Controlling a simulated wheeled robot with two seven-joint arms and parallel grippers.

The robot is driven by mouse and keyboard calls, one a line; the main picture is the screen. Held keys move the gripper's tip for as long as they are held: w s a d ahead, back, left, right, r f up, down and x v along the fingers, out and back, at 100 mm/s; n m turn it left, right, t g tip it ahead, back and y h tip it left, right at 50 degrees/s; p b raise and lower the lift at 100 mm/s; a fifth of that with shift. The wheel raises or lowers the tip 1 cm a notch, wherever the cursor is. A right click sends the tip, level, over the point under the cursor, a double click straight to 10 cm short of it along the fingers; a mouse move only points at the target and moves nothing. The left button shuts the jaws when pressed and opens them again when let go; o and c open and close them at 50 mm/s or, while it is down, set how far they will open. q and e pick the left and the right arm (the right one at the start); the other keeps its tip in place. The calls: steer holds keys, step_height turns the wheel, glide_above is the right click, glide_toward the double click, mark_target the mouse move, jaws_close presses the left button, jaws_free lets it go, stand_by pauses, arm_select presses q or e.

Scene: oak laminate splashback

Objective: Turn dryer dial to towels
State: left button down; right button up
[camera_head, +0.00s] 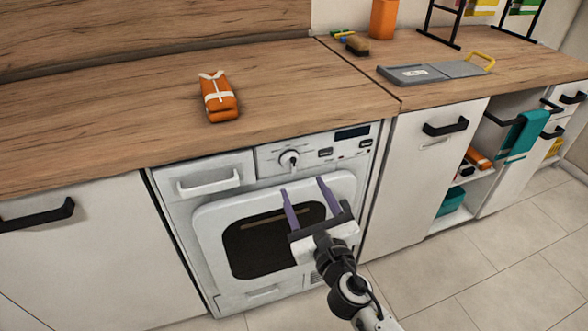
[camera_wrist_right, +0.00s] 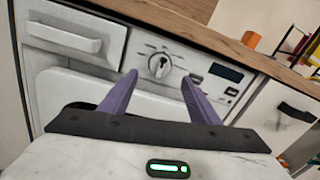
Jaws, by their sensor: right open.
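The white dryer (camera_head: 205,199) stands under the wooden counter, with its dial (camera_head: 289,159) on the upper front panel, left of a dark display. The dial also shows in the right wrist view (camera_wrist_right: 159,66), round and pale with marks around it; the marks are too small to read. My right gripper (camera_head: 302,186) is open and empty, in front of the dryer door and below the dial. In the right wrist view its purple fingers (camera_wrist_right: 159,80) stand apart, with the dial between and beyond their tips. My left gripper is not in view.
The dryer's drawer handle (camera_head: 208,181) is left of the dial. An orange packet (camera_head: 219,98) lies on the counter (camera_head: 300,82) above. A cabinet with a black handle (camera_head: 445,127) and open shelves are at the right. The tiled floor (camera_head: 480,270) is clear.

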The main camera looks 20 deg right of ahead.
mark_target(293, 166)
steer(key=w, duration=0.9)
steer(key=shift+d+b, duration=0.15)
steer(key=shift+b, duration=0.2)
steer(key=shift+c, duration=0.4)
steer(key=c, duration=1)
